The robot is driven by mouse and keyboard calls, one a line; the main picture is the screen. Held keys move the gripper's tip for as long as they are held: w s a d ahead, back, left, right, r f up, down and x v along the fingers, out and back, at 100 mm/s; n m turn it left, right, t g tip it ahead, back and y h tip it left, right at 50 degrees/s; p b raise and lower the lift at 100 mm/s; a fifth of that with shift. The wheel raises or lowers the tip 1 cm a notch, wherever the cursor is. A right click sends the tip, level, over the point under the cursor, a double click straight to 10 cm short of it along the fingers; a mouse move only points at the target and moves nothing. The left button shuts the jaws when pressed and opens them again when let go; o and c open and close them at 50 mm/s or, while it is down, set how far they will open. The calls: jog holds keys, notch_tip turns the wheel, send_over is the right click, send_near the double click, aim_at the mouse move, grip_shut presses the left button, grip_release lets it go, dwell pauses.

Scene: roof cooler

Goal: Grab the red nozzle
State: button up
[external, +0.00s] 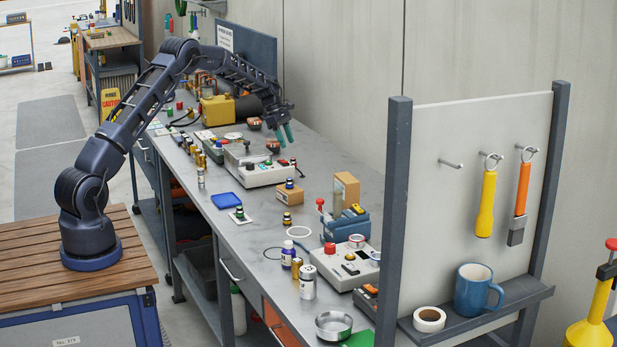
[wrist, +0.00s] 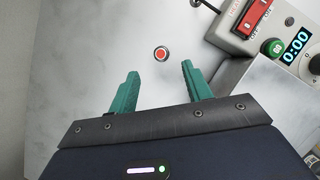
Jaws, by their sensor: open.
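A small round red piece with a pale rim, which looks like the red nozzle (wrist: 161,54), stands in the upper middle of the wrist view, on the grey bench top. It is seen end-on. My gripper (wrist: 160,68) is open, with its two green fingers apart and nothing between them. The red piece shows just beyond the fingertips, roughly centred between them. In the external view my gripper (external: 287,142) points down over the far side of the bench. I cannot clearly pick out the nozzle there.
A device with a red switch (wrist: 256,14), a green knob and a 0:00 display is close on the right of the wrist view. In the external view a pale instrument box (external: 262,176) stands just below my gripper. Bench top left of the nozzle is clear.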

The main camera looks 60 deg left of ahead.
aim_at(293, 162)
jog(key=x, duration=0.8)
jog(key=shift+d+f, duration=0.15)
jog(key=shift+c, duration=0.2)
grip_shut()
